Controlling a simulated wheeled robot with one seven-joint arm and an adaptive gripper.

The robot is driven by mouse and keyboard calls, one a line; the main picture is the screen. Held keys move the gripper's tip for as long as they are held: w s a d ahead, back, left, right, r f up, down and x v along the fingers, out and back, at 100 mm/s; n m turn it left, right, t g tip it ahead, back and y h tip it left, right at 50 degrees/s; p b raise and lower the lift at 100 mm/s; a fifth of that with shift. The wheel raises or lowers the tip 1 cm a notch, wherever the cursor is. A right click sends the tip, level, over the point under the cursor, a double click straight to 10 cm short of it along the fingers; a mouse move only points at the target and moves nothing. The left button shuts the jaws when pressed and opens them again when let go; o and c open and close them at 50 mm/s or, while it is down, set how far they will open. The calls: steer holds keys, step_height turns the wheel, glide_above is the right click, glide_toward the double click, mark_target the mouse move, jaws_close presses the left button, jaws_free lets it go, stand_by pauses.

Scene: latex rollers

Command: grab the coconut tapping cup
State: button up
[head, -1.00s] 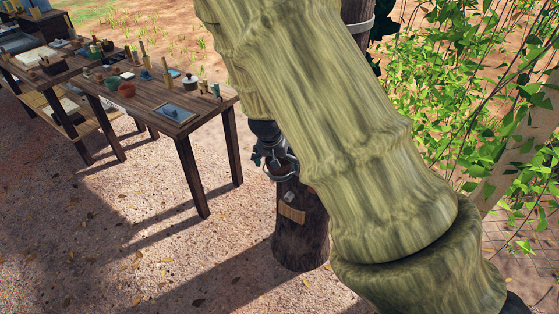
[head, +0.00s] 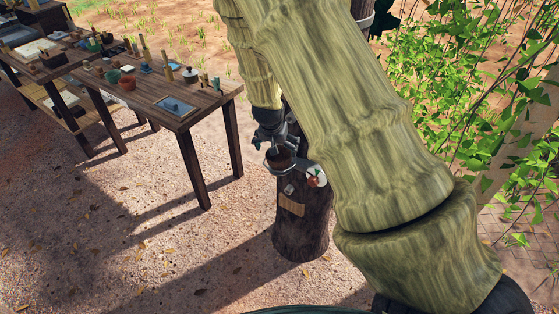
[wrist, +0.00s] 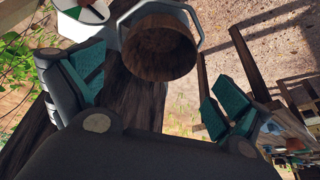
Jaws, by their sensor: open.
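The coconut tapping cup (head: 281,161) is a brown, round cup. It sits in a pale ring holder (wrist: 124,30) fixed to a dark wooden post (head: 302,228). In the wrist view the cup (wrist: 160,48) is at the top middle, its open end facing the camera. My gripper (wrist: 157,85) is open, its teal-padded fingers spread to the left and right of the cup's lower side. The cup is not gripped. In the head view my gripper (head: 270,135) is right at the cup and partly covers it.
A round white plate with red and green marks (head: 315,175) is beside the cup on the post. A wooden table (head: 150,93) with several pots and tools stands to the left. Leafy branches (head: 450,100) fill the right. Bare ground lies between post and table.

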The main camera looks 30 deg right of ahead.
steer(key=p, duration=0.2)
glide_above(279, 160)
steer(key=s+a, duration=0.2)
steer(key=shift+d+f, duration=0.2)
steer(key=shift+f, duration=2.15)
steer(key=shift+s, duration=0.1)
steer(key=shift+c, duration=0.4)
steer(key=c, duration=0.9)
